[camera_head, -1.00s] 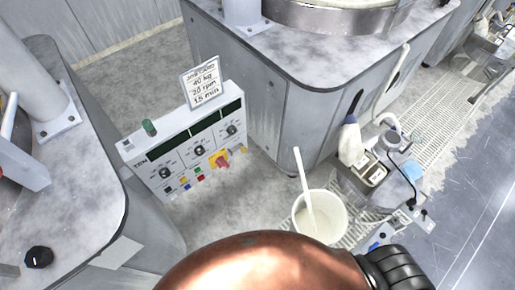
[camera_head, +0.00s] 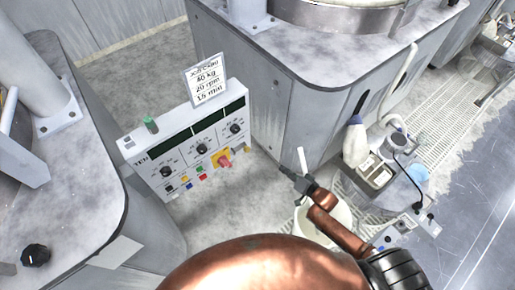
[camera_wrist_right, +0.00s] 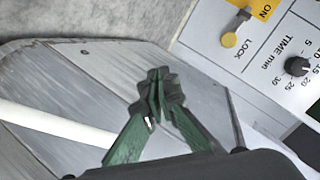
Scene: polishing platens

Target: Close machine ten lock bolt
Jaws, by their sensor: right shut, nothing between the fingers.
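The machine panel marked TEN (camera_head: 190,150) is a white control box with dials and buttons. The lock bolt (camera_wrist_right: 229,40) is a small yellow knob beside the word LOCK in the right wrist view, near a yellow ON plate (camera_wrist_right: 262,8). In the head view, the bolt (camera_head: 238,150) is a tiny yellow shape right of the red switch (camera_head: 224,161). My right gripper (camera_head: 284,170) is shut and empty, to the right of and apart from the panel. Its green fingers meet in the right wrist view (camera_wrist_right: 155,88), below left of the bolt. My left gripper is out of view.
A white bucket (camera_head: 343,217) with a stick (camera_head: 302,160) stands behind my right forearm. A grey machine cabinet (camera_head: 290,105) rises right of the panel. A white bottle (camera_head: 355,145) and small tools stand farther right. A sign (camera_head: 208,80) stands on the panel.

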